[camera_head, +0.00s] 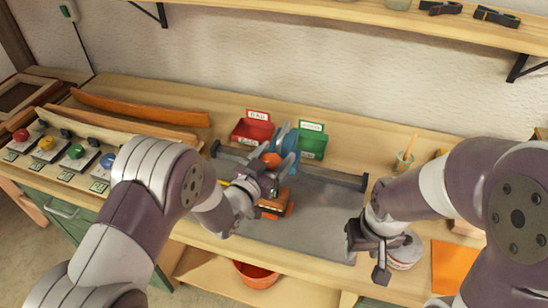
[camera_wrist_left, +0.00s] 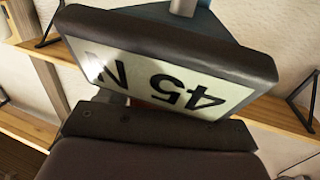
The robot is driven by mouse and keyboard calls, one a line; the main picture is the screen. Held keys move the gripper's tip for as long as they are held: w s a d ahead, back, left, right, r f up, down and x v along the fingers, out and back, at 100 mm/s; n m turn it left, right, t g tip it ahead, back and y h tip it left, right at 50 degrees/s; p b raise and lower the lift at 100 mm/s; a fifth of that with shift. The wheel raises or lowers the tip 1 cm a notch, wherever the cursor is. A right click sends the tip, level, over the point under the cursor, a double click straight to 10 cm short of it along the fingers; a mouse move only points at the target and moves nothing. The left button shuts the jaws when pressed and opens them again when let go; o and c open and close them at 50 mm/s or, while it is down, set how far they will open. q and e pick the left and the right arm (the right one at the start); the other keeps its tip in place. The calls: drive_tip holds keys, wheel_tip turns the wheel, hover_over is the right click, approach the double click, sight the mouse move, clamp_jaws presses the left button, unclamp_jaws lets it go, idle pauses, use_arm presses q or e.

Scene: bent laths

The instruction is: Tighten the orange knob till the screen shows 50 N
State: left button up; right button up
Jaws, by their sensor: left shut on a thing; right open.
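The orange knob (camera_head: 271,160) is at the middle of the bench in the head view, on a blue device (camera_head: 287,137), and is partly hidden by my left gripper. My left gripper (camera_head: 268,172) is at the knob, shut on it; the fingertips are hard to make out. The screen (camera_wrist_left: 165,80) fills much of the left wrist view, upside down in a dark frame, and reads 45 N.
A red bin (camera_head: 252,131) and a green bin (camera_head: 312,139) stand behind the device. Bent wooden laths (camera_head: 140,108) lie at the left, near several coloured knobs. A cup with a stick (camera_head: 404,160) stands at the right. An orange bowl (camera_head: 256,274) sits on the shelf below.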

use_arm(q)
drive_tip(key=o, duration=1)
drive_tip(key=shift+s, duration=0.1)
drive_tip(key=shift+s+a, duration=0.25)
drive_tip(key=b+v, duration=0.2)
drive_tip(key=v, duration=1)
